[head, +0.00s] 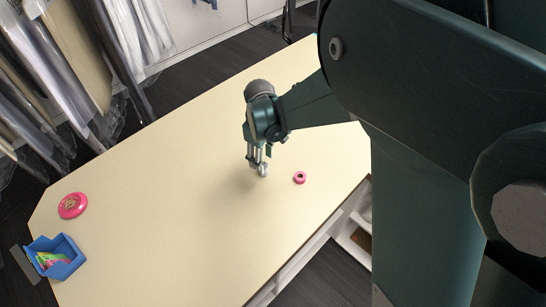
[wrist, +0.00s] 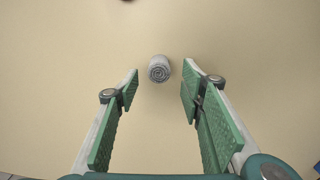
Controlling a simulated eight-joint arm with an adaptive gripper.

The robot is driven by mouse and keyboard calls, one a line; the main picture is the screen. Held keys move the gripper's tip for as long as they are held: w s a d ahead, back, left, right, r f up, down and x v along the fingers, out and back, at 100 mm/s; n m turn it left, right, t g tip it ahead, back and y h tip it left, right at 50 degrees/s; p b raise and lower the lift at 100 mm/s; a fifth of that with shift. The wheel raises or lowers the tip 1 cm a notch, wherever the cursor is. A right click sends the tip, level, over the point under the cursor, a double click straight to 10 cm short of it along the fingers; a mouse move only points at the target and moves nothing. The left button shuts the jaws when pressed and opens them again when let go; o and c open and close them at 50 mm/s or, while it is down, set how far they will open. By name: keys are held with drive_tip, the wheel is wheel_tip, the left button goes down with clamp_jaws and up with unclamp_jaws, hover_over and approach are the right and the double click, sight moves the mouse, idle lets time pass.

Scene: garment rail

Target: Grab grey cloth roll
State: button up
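The grey cloth roll (wrist: 159,68) shows in the wrist view with its spiral end towards the camera. It lies between the lines of the two fingers, just past their tips. My gripper (wrist: 160,84) is open, with green pads on both fingers and nothing between them. In the head view, my gripper (head: 257,165) points down over the table, and the grey roll (head: 263,171) shows small and pale right at its fingertips. I cannot tell from there whether they touch.
A pink ring (head: 300,177) lies on the table (head: 190,220) right of my gripper. A pink round disc (head: 73,205) and a blue bin (head: 58,262) with colourful contents are at the left end. Covered garments (head: 75,60) hang beyond the table. The table's middle is clear.

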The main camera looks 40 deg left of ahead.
drive_tip(key=shift+f, duration=0.25)
drive_tip(key=shift+w+a+f+p, duration=0.1)
drive_tip(key=shift+f+p, duration=0.35)
drive_tip(key=shift+f, duration=2.1)
drive_tip(key=shift+c, duration=0.5)
drive_tip(key=c, duration=0.7)
